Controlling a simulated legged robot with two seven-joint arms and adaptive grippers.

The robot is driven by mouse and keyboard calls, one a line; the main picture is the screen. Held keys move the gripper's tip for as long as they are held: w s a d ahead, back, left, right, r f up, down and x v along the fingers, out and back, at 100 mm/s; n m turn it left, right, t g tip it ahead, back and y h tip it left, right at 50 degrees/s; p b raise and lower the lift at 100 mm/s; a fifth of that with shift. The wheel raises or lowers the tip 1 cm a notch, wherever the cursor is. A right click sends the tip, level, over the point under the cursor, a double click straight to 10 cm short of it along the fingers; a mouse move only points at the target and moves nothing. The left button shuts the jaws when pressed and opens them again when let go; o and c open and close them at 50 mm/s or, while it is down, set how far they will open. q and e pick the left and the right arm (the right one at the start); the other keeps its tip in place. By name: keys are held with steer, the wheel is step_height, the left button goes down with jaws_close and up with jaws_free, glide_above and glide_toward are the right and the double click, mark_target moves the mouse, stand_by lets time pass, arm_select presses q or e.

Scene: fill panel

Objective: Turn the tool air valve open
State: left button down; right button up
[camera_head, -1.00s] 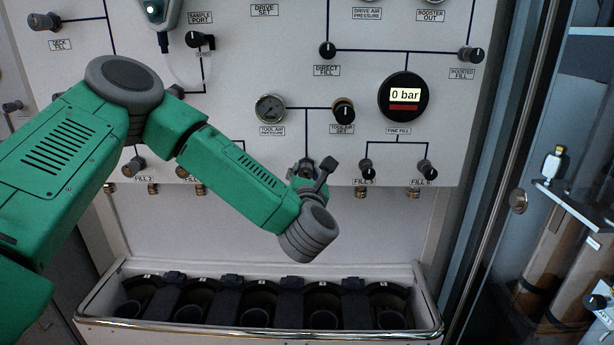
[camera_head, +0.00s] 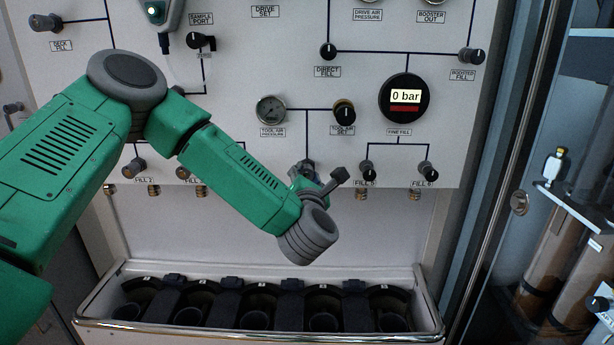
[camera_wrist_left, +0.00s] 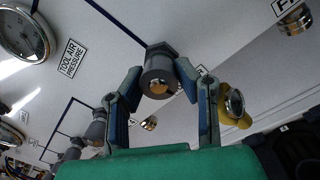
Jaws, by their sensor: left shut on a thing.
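The tool air valve (camera_head: 307,166) is a grey knob at the lower end of the line below the tool air gauge and tool air set knob. It is largely hidden by my left gripper (camera_head: 311,181) in the head view. In the left wrist view the grey knob (camera_wrist_left: 158,78) with a brass-coloured end sits between the two fingers of my left gripper (camera_wrist_left: 160,100). The fingers are closed in around the knob from both sides. My right gripper is not in view.
The tool air pressure gauge (camera_head: 271,109) and tool air set knob (camera_head: 344,110) are above the valve. The fill 5 knob (camera_head: 368,172) is close on the right. A trough (camera_head: 262,337) with several dark holders stands below. A yellow part (camera_wrist_left: 233,108) is beside the right finger.

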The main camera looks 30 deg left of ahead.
arm_select(q)
steer(key=c, duration=1.2)
jaws_free()
steer(key=shift+s+d, duration=0.1)
steer(key=shift+v, duration=5.95)
steer(key=shift+f, duration=0.15)
